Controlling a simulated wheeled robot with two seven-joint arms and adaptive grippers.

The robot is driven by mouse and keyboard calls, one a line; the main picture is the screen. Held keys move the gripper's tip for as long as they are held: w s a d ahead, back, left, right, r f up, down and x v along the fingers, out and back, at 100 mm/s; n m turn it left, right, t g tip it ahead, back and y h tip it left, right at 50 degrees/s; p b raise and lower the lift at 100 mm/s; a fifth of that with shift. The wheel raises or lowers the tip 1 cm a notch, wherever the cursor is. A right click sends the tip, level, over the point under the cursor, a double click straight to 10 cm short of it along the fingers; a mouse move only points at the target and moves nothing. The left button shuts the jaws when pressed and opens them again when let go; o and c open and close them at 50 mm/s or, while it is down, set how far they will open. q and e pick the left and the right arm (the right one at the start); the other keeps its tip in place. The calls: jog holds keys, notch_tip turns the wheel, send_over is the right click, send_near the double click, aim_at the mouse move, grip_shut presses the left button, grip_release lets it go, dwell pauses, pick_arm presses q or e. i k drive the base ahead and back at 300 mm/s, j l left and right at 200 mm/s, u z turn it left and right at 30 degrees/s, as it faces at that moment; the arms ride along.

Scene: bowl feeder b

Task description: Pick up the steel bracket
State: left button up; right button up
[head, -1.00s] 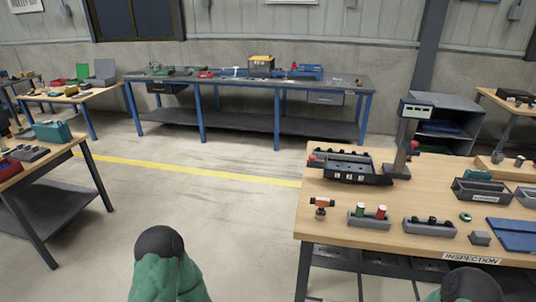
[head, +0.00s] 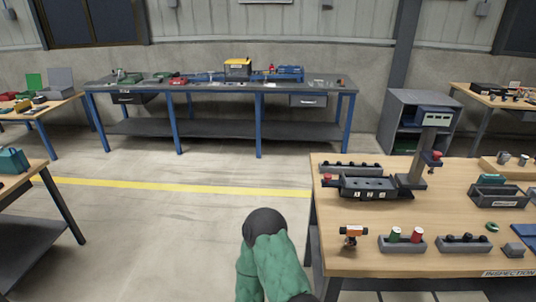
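I cannot pick out the steel bracket for certain; the small parts on the far workbench (head: 215,151) and on the inspection table (head: 425,261) are too small to tell. One of my green arms with a dark rounded joint shows at the bottom middle of the head view. No gripper fingers show, so both grippers are out of view.
The inspection table at the right holds a grey bin with red and green cylinders (head: 402,245), an orange-and-black tool (head: 351,236) and a post-mounted device (head: 425,145). A grey cabinet (head: 391,122) stands behind. Open floor with a yellow line (head: 180,186) lies ahead.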

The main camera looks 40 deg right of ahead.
aim_at(390, 183)
jog(key=i+j+z, duration=0.1)
jog(key=i, duration=0.3)
jog(key=i+j+z, duration=0.1)
jog(key=i, duration=0.3)
jog(key=i+z, duration=0.2)
jog(key=z, duration=0.2)
jog(key=i+z, duration=0.2)
jog(key=z, duration=0.25)
jog(key=i+j+z, duration=0.2)
jog(key=z, duration=0.2)
jog(key=i+j+z, duration=0.15)
jog(key=z, duration=0.25)
